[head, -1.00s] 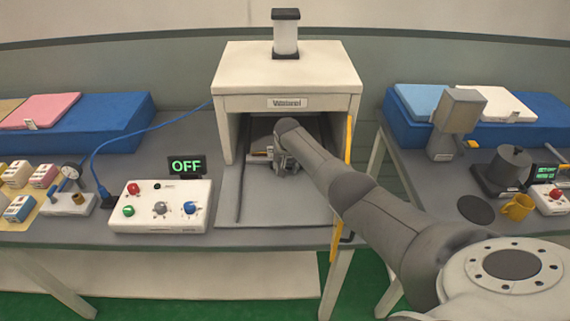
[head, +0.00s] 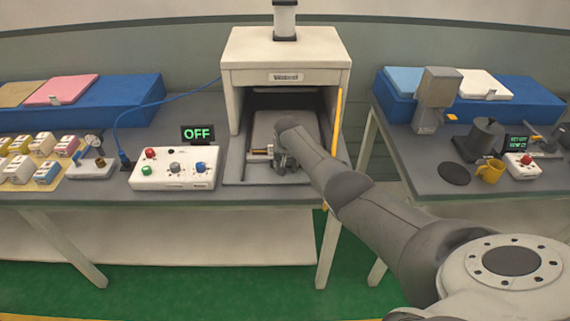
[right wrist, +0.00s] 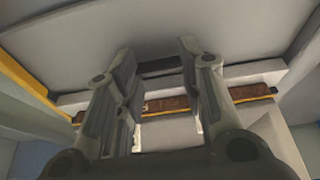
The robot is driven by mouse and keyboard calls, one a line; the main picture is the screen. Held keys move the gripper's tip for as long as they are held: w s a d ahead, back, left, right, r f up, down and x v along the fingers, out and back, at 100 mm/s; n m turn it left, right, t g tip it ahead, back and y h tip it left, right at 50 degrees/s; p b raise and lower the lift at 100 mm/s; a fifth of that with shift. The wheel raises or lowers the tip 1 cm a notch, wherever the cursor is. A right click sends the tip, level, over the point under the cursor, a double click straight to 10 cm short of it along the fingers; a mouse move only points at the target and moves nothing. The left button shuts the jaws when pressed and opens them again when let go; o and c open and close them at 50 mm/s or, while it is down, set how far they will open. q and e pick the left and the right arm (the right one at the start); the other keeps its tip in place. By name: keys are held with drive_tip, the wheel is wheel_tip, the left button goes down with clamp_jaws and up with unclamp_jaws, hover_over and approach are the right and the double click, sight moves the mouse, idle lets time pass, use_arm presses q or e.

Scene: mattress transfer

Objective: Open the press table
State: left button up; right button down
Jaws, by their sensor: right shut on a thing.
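The press (head: 284,52) is a white box frame with an open front. Its press table, a light grey plate (head: 290,122), shows inside the opening and reaches out over the dark base (head: 234,172). A brown handle bar (head: 259,151) runs across the plate's front. My right gripper (head: 279,163) is shut on this handle. In the right wrist view the brown bar (right wrist: 250,93) passes by the fingers of the same gripper (right wrist: 158,55); the exact contact is partly hidden. My left gripper is not in view.
A control box (head: 174,178) with knobs and an OFF display (head: 197,133) stands left of the press. A yellow bar (head: 337,120) runs along the press's right side. A second table (head: 425,185) is at the right, past a gap.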

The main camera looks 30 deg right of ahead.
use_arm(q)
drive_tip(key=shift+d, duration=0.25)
use_arm(e)
drive_tip(key=shift+s+d+f, duration=0.3)
drive_tip(key=shift+s+d, duration=0.05)
drive_tip(key=shift+d, duration=0.1)
drive_tip(key=c, duration=1)
unclamp_jaws()
drive_tip(key=shift+c, duration=0.2)
drive_tip(key=shift+o, duration=0.3)
drive_tip(key=o, duration=0.7)
drive_tip(key=shift+s+d+r, duration=0.15)
drive_tip(key=shift+d+r, duration=0.05)
drive_tip(key=shift+c, duration=0.2)
drive_tip(key=shift+o, duration=1.3)
drive_tip(key=shift+d+r, duration=0.1)
drive_tip(key=shift+r, duration=0.1)
drive_tip(key=shift+o, duration=0.3)
drive_tip(key=shift+r, duration=0.25)
drive_tip(key=a+r, duration=0.1)
drive_tip(key=r, duration=0.2)
drive_tip(key=s+a+r, duration=0.1)
drive_tip(key=shift+a+r, duration=0.3)
drive_tip(key=shift+r, duration=0.05)
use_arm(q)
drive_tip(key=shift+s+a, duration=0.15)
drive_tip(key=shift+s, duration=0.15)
use_arm(e)
drive_tip(key=v, duration=0.6)
